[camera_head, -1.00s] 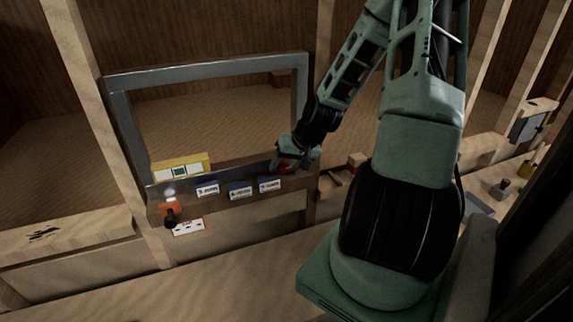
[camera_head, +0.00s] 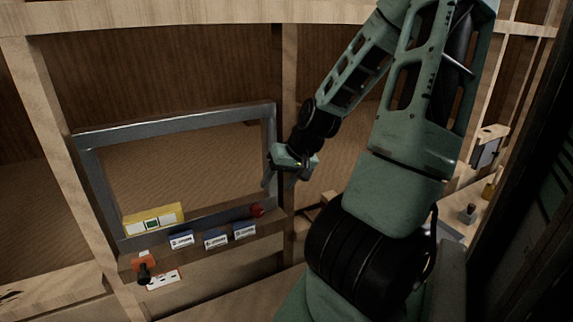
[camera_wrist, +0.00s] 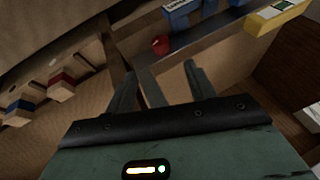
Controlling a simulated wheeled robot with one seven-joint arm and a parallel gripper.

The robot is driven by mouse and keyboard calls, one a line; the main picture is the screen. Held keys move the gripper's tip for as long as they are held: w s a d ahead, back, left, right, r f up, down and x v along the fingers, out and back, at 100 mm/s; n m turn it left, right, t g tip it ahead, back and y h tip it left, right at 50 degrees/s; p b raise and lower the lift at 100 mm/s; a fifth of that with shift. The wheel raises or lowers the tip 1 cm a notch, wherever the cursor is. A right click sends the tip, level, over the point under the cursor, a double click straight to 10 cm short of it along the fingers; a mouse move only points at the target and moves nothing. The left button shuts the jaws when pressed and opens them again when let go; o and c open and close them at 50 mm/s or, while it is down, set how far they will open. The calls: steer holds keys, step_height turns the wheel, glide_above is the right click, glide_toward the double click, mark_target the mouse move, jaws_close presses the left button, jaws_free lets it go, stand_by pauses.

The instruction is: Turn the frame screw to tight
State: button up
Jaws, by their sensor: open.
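The frame screw with a red knob (camera_head: 256,211) sits at the lower right corner of the grey metal window frame (camera_head: 180,124). The red knob also shows in the wrist view (camera_wrist: 160,44), beyond and between my fingertips. My gripper (camera_head: 279,180) is above and to the right of the knob, near the frame's right upright. I cannot tell how far the screw is turned.
A yellow level (camera_head: 153,219) rests on the frame's lower left. Several blue labelled blocks (camera_head: 216,240) line the sill below it. An orange-and-black tool (camera_head: 143,270) and a white card (camera_head: 165,279) are at the left. Wooden studs (camera_head: 290,75) flank the opening.

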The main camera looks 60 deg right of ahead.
steer(key=shift+p+v, duration=1.95)
steer(key=shift+v, duration=0.2)
steer(key=shift+f, duration=0.1)
